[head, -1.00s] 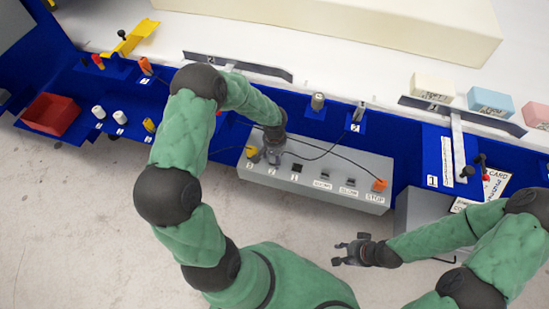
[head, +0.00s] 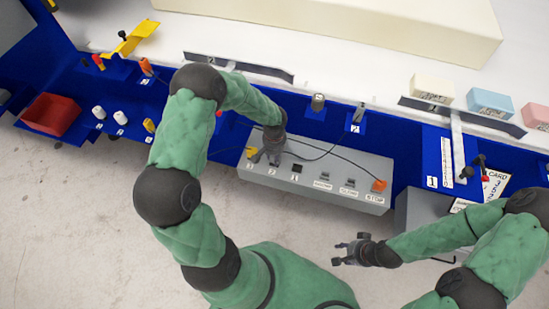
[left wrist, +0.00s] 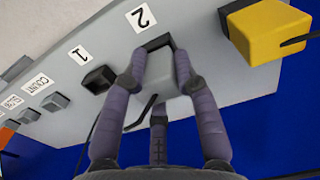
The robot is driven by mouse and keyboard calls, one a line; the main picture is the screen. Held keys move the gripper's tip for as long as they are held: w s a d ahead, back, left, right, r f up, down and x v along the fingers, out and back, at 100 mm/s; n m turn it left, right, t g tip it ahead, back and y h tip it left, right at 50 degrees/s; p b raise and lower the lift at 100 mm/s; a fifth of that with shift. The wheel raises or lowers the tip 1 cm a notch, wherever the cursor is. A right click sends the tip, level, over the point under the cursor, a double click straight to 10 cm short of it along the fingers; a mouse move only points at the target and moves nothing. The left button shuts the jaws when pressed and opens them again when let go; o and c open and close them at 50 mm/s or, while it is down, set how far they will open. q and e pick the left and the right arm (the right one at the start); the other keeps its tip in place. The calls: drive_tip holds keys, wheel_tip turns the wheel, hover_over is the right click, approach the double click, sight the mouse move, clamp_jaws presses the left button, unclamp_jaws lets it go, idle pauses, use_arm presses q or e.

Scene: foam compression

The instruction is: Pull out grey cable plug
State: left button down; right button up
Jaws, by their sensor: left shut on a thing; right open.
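In the left wrist view the grey cable plug (left wrist: 168,74) is between the fingers of my left gripper (left wrist: 166,82), at the socket labelled 2. My left gripper is shut on it. A black socket edge (left wrist: 156,43) shows beside the plug; how deep the plug sits is not clear. In the head view my left gripper (head: 265,157) is over the grey control box (head: 310,185) and hides the plug. My right gripper (head: 350,249) is open and empty, in front of the box near its right half.
A yellow plug (left wrist: 266,33) sits close beside the grey one, at socket 3. Socket 1 (head: 296,168) is empty and black. Switches and an orange part (head: 379,185) are on the box's right. Black cables run behind it. A red bin (head: 51,115) stands at far left.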

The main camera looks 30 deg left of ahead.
use_arm(q)
drive_tip(key=shift+d+r+p, duration=0.1)
drive_tip(key=shift+r+p, duration=1.6)
drive_tip(key=shift+r, duration=1.1)
